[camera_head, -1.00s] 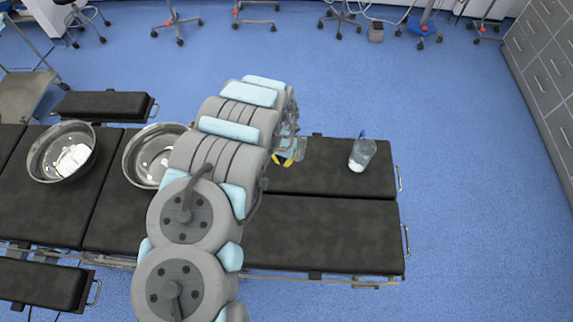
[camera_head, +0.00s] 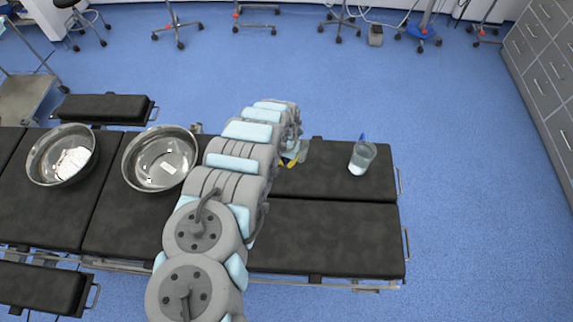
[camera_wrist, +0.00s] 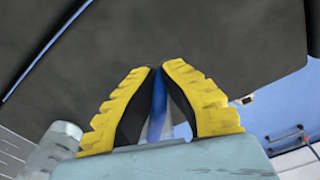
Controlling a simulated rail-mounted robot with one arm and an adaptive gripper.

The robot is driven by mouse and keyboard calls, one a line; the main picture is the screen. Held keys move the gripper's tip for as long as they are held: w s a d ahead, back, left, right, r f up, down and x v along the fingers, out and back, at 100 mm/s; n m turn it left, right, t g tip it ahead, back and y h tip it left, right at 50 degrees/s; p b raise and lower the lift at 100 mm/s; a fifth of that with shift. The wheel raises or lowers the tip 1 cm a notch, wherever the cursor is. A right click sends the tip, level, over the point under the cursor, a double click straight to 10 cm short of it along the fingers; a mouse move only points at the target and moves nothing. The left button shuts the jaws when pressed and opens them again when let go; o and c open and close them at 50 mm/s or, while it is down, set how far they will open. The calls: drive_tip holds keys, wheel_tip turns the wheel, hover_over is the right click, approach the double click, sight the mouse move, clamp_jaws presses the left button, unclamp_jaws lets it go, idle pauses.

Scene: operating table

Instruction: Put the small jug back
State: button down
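My gripper (camera_wrist: 160,68) has its yellow-and-black fingers drawn together at the tips, around a blue strip that looks like the handle of the small jug (camera_wrist: 158,95). A clear part shows below the strip, but most of this jug is hidden by the fingers. In the head view my gripper (camera_head: 290,160) is mostly hidden by my arm, over the table's right half, with a see-through edge beside it. Another clear jug (camera_head: 362,158) with a blue handle stands upright near the table's right end, apart from my gripper. A clear vessel (camera_wrist: 52,150) shows at lower left in the wrist view.
Two steel bowls, the left one (camera_head: 62,155) and the right one (camera_head: 160,158), sit on the black operating table (camera_head: 330,235). The right bowl is close to my arm. The table's right front section is bare. Grey drawers (camera_head: 545,70) stand far right.

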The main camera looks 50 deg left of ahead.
drive_tip(key=shift+f, duration=1.55)
drive_tip(key=c, duration=1.2)
unclamp_jaws()
drive_tip(key=shift+f, duration=0.1)
drive_tip(key=shift+c, duration=0.2)
drive_tip(key=shift+r, duration=0.25)
drive_tip(key=shift+s+r, duration=0.2)
drive_tip(key=shift+r, duration=5.7)
